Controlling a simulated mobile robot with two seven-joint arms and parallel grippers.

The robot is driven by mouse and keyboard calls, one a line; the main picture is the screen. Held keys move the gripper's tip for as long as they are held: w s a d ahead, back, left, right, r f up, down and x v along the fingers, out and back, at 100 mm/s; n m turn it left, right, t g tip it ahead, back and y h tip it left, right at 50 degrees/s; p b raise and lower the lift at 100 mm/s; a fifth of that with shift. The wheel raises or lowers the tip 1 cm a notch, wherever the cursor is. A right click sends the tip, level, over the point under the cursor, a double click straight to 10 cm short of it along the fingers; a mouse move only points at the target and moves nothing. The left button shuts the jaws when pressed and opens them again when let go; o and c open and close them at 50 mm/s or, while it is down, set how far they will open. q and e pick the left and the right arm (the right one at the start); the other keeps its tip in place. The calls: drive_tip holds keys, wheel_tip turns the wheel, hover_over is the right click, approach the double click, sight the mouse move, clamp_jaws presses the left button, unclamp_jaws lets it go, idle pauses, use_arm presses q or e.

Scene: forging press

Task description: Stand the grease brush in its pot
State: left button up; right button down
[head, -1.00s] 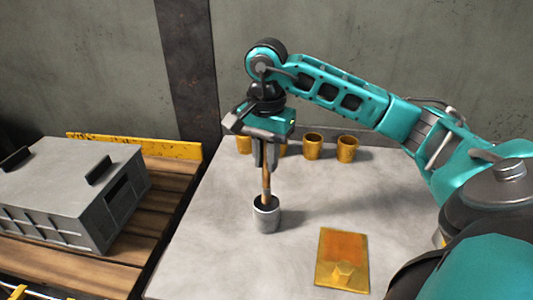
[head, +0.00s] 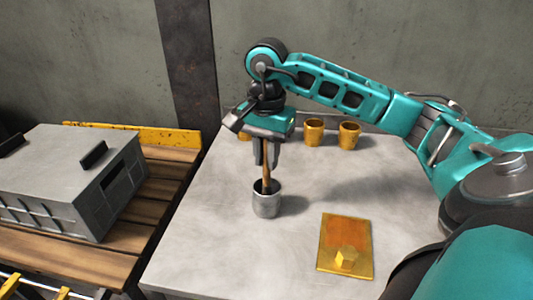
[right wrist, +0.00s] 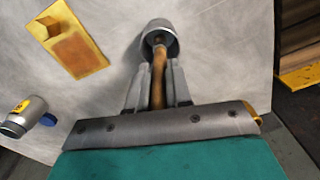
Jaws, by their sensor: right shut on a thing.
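The grease brush (head: 266,175) has a brown wooden handle and points down into a grey metal pot (head: 266,204) on the table. My right gripper (head: 266,163) is shut on the handle just above the pot. In the right wrist view the brush handle (right wrist: 159,75) runs between the two fingers into the mouth of the pot (right wrist: 160,38). The brush's lower end is hidden inside the pot, so I cannot tell whether it touches the bottom. My left gripper is not in view.
Several yellow cups (head: 314,132) stand at the table's back edge, partly behind my right gripper. A yellow-orange plate with a small block (head: 345,245) lies front right. A grey box-shaped housing (head: 65,180) sits on wooden planks at left. A small labelled cylinder (right wrist: 22,115) shows in the wrist view.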

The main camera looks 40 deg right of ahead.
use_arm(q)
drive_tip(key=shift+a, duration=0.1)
use_arm(e)
drive_tip(key=c, duration=1)
unclamp_jaws()
drive_tip(key=shift+o, duration=0.2)
wheel_tip(320, 180, up, 12)
drive_tip(key=p, duration=0.3)
drive_tip(key=shift+p, duration=0.3)
drive_tip(key=shift+r, duration=0.45)
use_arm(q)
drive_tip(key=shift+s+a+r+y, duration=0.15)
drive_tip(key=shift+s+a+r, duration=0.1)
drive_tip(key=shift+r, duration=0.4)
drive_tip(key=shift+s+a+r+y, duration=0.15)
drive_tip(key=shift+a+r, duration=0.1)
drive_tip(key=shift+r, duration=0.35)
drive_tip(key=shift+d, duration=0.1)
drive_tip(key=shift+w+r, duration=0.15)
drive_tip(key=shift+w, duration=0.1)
